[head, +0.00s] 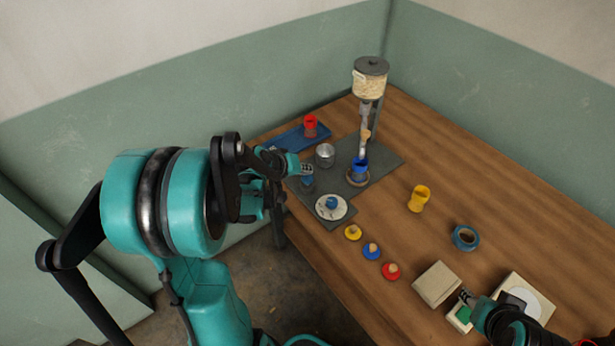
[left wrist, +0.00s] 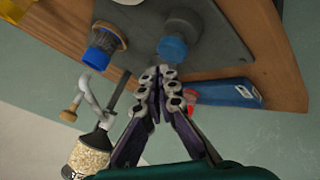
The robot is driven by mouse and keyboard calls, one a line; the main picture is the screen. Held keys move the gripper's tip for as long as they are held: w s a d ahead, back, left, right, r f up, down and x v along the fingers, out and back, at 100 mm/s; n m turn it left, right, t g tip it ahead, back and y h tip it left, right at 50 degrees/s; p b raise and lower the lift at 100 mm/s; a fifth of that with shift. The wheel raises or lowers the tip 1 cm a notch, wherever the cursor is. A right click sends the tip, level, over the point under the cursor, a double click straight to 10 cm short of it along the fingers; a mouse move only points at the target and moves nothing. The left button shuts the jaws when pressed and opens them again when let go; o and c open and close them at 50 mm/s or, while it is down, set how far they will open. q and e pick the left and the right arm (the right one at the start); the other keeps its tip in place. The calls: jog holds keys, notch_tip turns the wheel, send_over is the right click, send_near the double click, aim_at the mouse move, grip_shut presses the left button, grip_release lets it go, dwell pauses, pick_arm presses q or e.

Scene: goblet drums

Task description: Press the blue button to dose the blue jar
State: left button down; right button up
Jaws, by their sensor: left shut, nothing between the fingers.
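The blue jar (head: 359,167) stands under the spout of the grain dispenser (head: 370,80); it also shows at the upper left of the left wrist view (left wrist: 97,58). A round blue cap on a dark grey base, which looks like the blue button (left wrist: 172,48), is just beyond my left fingertips in the left wrist view. In the head view it is partly hidden beneath the gripper. My left gripper (head: 306,170) is shut and empty, close by the cap; contact cannot be told. My right gripper (head: 466,297) is at the lower right, by a green-topped block (head: 463,314).
A metal cup (head: 325,155) stands right of my left gripper. A red jar (head: 310,123) is by the blue tray (head: 290,142). A yellow jar (head: 418,198), blue ring (head: 466,237) and knobbed lids (head: 371,251) lie rightward.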

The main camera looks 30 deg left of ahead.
aim_at(305, 179)
pick_arm(q)
jog(key=shift+r+p, duration=2)
jog(key=shift+r, duration=0.55)
jog(key=shift+f, duration=0.1)
jog(key=s+d+r+m+g+y, duration=0.1)
jog(key=s+d+r+m, duration=0.2)
jog(key=s+d, duration=0.5)
jog(key=s+d+r+m, duration=0.3)
jog(key=s+d, duration=0.4)
jog(key=s, duration=0.3)
jog(key=shift+d+m+g+y, duration=0.35)
jog(key=shift+m+g+y, duration=0.05)
